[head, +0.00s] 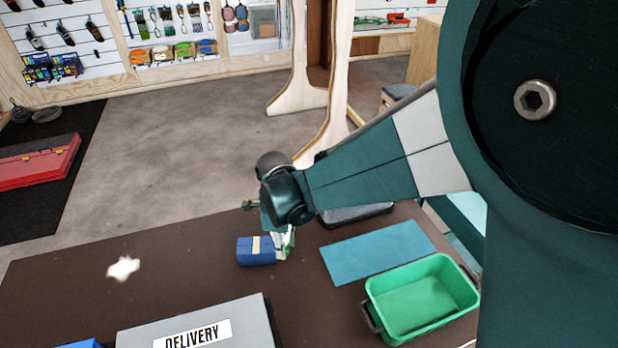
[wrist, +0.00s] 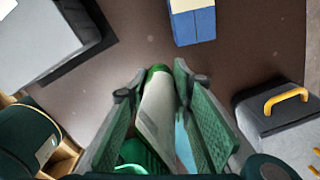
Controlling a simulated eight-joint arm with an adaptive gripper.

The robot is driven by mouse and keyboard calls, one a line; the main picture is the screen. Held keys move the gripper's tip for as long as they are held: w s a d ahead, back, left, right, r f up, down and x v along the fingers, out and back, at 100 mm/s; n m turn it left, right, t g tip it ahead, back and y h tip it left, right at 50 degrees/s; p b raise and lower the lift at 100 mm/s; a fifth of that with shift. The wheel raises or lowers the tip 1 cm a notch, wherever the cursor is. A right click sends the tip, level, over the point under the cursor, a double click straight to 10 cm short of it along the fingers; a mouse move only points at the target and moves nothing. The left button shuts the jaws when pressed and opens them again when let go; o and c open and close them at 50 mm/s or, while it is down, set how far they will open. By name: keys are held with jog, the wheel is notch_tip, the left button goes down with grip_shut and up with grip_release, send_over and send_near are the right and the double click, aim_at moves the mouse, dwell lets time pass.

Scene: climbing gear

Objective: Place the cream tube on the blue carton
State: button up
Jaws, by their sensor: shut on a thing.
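The blue carton (head: 256,252) lies on the brown table in the head view, with a pale band across its top. It also shows at the top of the wrist view (wrist: 193,24). My gripper (wrist: 158,80) is shut on the cream tube (wrist: 157,108), a whitish tube with a green end, held between both fingers. In the head view my gripper (head: 284,240) is just right of the carton, and the tube is mostly hidden there. In the wrist view the carton is beyond the fingertips, apart from the tube. The height of the tube above the table is hard to tell.
A green bin (head: 452,263) and a flat blue mat (head: 378,250) lie to the right. A grey DELIVERY box (head: 250,310) stands at the front. A dark case with a yellow handle (wrist: 286,99) stands near my gripper. The table left of the carton is mostly clear.

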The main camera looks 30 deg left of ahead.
notch_tip(320, 180, up, 5)
jog(key=p, duration=0.3)
send_over(256, 245)
jog(key=shift+w, duration=0.1)
jog(key=shift+f, duration=0.1)
jog(key=shift+f, duration=3.05)
jog(key=shift+f, duration=0.1)
jog(key=shift+f, duration=1.8)
jog(key=shift+f, duration=0.2)
jog(key=o, duration=0.9)
